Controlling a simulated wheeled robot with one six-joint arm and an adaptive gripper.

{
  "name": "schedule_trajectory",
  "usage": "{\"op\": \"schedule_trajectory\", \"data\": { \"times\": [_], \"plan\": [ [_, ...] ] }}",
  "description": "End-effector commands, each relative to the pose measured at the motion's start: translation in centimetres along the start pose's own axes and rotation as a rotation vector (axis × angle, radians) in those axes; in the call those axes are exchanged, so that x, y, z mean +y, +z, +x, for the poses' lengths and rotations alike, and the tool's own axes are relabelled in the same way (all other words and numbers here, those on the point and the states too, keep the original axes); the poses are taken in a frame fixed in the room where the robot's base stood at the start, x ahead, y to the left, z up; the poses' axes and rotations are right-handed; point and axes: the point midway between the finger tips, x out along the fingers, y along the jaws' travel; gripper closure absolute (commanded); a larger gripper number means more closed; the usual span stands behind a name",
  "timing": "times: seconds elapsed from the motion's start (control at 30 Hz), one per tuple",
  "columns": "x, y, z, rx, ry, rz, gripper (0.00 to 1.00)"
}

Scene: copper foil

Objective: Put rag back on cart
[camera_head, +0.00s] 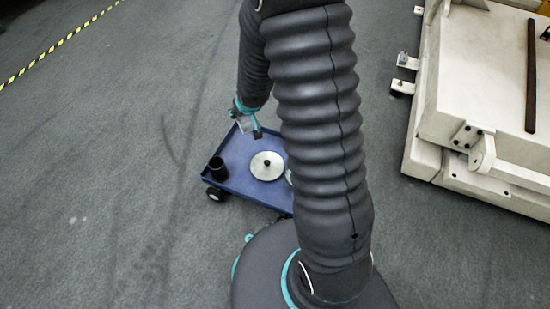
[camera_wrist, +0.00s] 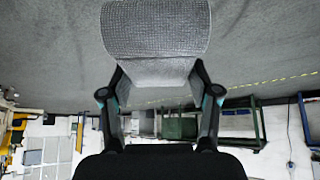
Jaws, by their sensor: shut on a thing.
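A grey woven rag (camera_wrist: 156,30) is held between the two fingers of my gripper (camera_wrist: 158,78) in the wrist view. It spans the gap between the fingers and spreads out beyond their tips. In the head view my gripper (camera_head: 248,125) is over the far left edge of the blue cart (camera_head: 238,178). A small greyish patch there may be the rag, too small to tell. My arm hides the right part of the cart.
On the cart are a white disc (camera_head: 267,166), a black cup (camera_head: 217,168) near the left corner and a pale round thing partly behind my arm. A large white machine (camera_head: 480,120) stands at right. The grey floor to the left is clear.

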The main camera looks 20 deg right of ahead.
Motion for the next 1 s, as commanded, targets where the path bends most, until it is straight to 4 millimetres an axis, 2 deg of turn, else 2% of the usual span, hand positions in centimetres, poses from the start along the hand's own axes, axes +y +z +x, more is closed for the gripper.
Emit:
{"op": "schedule_trajectory", "data": {
  "times": [0.3, 0.67, 0.87, 1.0],
  "plan": [
    [2.3, -2.5, 2.3, 0.001, -0.032, -0.049, 0.94],
    [3.7, -5.1, 5.5, 0.002, -0.095, -0.141, 0.94],
    [5.2, -6.6, 8.9, 0.002, -0.168, -0.246, 0.94],
    [6.8, -6.4, 12.5, 0.002, -0.255, -0.368, 0.94]
  ]
}}
